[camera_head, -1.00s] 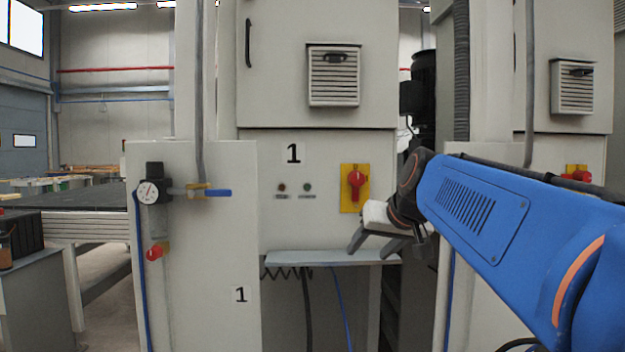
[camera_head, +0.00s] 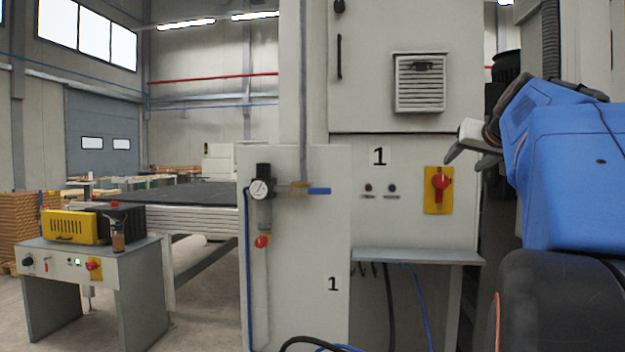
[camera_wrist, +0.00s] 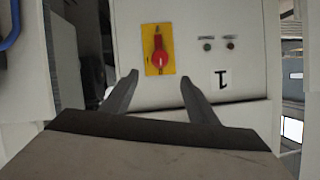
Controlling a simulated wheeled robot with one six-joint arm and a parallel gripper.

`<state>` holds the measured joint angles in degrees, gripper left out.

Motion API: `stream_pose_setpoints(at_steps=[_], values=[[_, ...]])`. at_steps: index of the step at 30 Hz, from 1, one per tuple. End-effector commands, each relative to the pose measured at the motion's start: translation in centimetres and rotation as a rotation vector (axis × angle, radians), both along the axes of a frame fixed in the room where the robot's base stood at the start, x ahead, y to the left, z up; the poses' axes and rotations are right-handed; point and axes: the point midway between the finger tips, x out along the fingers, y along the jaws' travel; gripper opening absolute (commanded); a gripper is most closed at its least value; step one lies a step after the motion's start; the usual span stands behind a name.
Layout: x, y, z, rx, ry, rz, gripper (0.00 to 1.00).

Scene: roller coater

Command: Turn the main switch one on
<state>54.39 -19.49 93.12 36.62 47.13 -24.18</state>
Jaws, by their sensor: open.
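The main switch one is a red rotary knob (camera_head: 439,185) on a yellow plate, on the front of the grey cabinet marked 1. Its handle looks roughly upright. In the wrist view the red knob (camera_wrist: 158,55) appears straight beyond the gap between the fingers, with the picture turned upside down. My gripper (camera_head: 465,160) is open and empty, just right of and slightly above the switch in the head view. Its fingers (camera_wrist: 158,77) stand apart from the plate, and nothing is between them.
A grey shelf (camera_head: 415,256) juts out below the switch. Two small indicators (camera_head: 380,189) sit left of it. A panel with a gauge (camera_head: 259,188) and blue-handled valve stands further left. A small control table (camera_head: 100,262) is at the left. Floor there is partly free.

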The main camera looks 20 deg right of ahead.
Motion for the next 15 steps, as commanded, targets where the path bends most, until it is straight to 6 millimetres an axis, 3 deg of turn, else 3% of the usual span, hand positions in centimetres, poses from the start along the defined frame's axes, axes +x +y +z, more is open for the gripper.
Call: stream_pose_setpoints(at_steps=[15], values=[[7.7, -3.7, -3.5, 0.000, 0.002, 0.002, 0.54]])
